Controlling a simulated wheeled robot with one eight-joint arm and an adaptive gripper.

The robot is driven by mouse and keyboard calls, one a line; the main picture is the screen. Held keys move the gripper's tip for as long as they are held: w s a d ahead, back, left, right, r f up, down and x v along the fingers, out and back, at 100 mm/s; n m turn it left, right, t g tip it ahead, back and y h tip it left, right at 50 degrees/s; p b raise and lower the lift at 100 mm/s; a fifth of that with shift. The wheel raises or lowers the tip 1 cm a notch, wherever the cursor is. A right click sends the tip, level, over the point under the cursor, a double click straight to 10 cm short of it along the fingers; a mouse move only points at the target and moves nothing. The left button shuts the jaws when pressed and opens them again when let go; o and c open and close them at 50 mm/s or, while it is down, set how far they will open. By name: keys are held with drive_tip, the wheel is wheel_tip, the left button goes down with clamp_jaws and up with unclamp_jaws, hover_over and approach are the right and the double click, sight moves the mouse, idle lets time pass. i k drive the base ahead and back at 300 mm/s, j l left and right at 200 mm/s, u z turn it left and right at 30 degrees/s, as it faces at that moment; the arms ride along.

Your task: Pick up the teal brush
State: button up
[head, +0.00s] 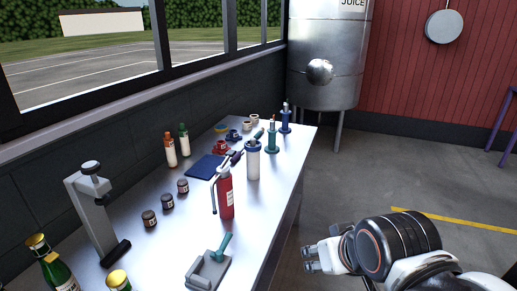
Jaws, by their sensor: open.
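Several teal things are on the metal table (262,205), and I cannot tell for sure which is the brush. A teal handle (224,246) rises tilted from a grey tray-like piece (207,270) at the near edge. A small teal handle (258,134) shows at the top of a white canister with a blue rim (253,163). A teal upright item (271,142) stands just behind it, with a similar blue one (285,120) farther back. My gripper (308,259) is open and empty, off the table's right side and apart from all of these.
A red extinguisher-like bottle (225,195) stands between the grey piece and the canister. Dark jars (167,201), a blue mat (205,167), red cups (221,146), bottles (170,151) and a grey stand (92,215) fill the left side. The floor to the right is clear.

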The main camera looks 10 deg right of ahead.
sight(263, 129)
drive_tip(key=i+l, duration=0.2)
drive_tip(key=i+u, duration=0.1)
drive_tip(key=u, duration=3.65)
drive_tip(key=z, duration=3.65)
drive_tip(key=i+l+u, duration=0.15)
drive_tip(key=u, duration=0.25)
drive_tip(key=i+l+u, duration=0.1)
drive_tip(key=u, duration=0.3)
drive_tip(key=l+u, duration=0.4)
drive_tip(key=i+j, duration=0.05)
drive_tip(key=j, duration=0.05)
